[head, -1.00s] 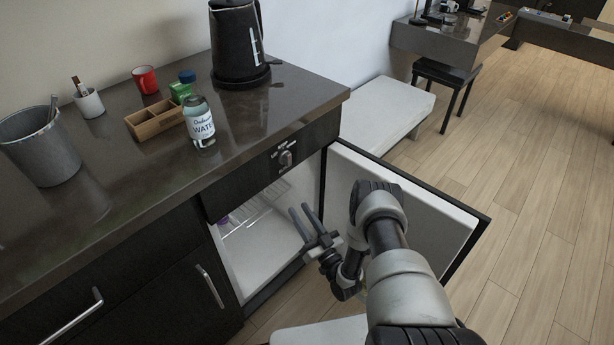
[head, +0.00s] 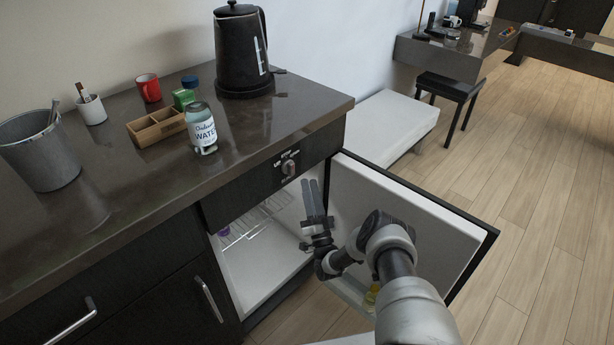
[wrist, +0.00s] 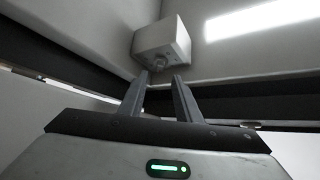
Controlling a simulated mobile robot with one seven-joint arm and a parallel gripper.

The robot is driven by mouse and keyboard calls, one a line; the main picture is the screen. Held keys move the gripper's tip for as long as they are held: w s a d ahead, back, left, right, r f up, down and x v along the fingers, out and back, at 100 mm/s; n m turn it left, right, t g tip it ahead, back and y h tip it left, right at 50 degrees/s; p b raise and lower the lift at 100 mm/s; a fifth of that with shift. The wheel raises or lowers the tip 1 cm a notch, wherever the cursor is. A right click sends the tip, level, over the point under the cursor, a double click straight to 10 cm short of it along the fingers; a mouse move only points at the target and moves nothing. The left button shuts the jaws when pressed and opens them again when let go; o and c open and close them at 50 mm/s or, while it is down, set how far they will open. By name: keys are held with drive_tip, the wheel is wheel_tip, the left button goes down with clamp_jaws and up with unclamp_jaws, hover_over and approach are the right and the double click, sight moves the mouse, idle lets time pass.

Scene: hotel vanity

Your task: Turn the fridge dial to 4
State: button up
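The wrist view shows a white box (wrist: 163,42) fixed in a pale inside corner, with a small round grey knob (wrist: 158,64) low on it. No numbers on this knob can be read. In the head view, another grey dial (head: 289,168) with white markings sits on the dark panel above the fridge opening; its setting is unreadable. My gripper (head: 310,184) points up at the open fridge, between its cavity and door. In the wrist view my gripper (wrist: 160,76) has two fingers apart and empty, their tips just below the knob. Contact cannot be told.
The fridge door (head: 405,215) stands open to the right of my gripper. A wire shelf (head: 255,222) is inside the fridge.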

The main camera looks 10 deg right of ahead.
drive_tip(key=x, duration=0.5)
clamp_jaws()
drive_tip(key=shift+m, duration=0.4)
drive_tip(key=shift+s+a+r+m+g+h+p, duration=0.15)
drive_tip(key=shift+m+g+h+p, duration=0.6)
drive_tip(key=shift+m, duration=0.6)
drive_tip(key=shift+a+r+m+g+h+p, duration=0.1)
drive_tip(key=shift+m+g+h+p, duration=0.45)
drive_tip(key=shift+m+g+h, duration=0.6)
drive_tip(key=shift+s+a+r+m+g+h+p, duration=0.15)
drive_tip(key=shift+m+g+h+p, duration=0.45)
drive_tip(key=shift+m, duration=1)
drive_tip(key=shift+d, duration=0.1)
